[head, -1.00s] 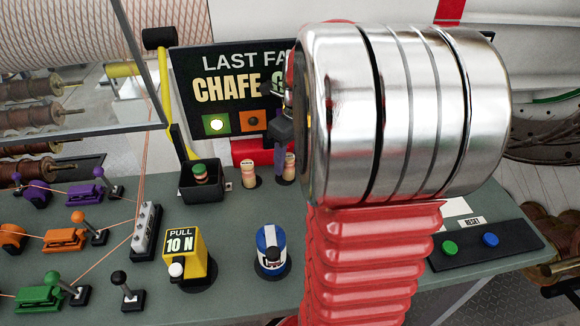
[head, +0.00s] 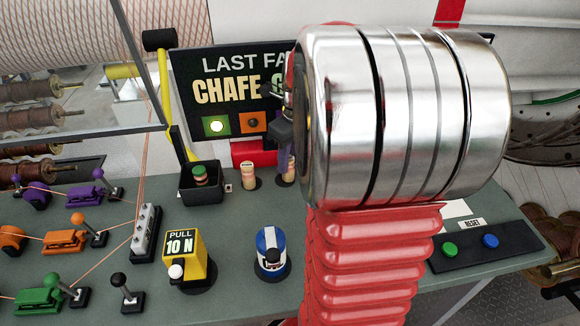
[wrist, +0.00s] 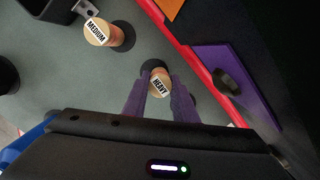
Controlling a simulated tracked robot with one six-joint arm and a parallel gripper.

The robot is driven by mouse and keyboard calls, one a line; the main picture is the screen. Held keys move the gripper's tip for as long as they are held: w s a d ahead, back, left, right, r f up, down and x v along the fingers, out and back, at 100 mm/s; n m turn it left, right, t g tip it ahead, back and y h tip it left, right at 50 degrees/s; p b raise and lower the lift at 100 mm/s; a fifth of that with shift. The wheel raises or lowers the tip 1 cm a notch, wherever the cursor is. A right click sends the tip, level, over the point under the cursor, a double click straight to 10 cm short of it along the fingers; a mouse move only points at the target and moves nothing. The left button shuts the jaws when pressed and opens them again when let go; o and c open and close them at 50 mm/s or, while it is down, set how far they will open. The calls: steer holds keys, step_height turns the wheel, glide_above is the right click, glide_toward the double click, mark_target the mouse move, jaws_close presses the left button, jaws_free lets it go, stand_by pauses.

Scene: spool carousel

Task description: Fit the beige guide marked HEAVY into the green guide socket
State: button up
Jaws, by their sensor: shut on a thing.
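The beige guide marked HEAVY (wrist: 160,84) stands between the two purple fingers of my gripper (wrist: 160,90) in the wrist view. The fingers are shut on it, and its labelled top shows between their tips. In the head view the guide (head: 290,172) is partly hidden by my gripper (head: 287,155), at the back of the bench beside another beige guide. A green block (head: 38,300) sits at the front left of the bench in the head view; I cannot make out a socket in it.
The beige guide marked MEDIUM (wrist: 101,32) stands close by. A black bin (head: 203,187) holds a green-topped piece. A yellow PULL box (head: 184,258) and a blue-and-white device (head: 271,252) stand in front. The sign panel (head: 230,95) rises behind. My arm hides the bench's right middle.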

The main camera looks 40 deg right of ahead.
steer(key=shift+r, duration=0.1)
step_height(320, 180, up, 28)
steer(key=shift+f, duration=0.1)
stand_by(0.5)
stand_by(1.0)
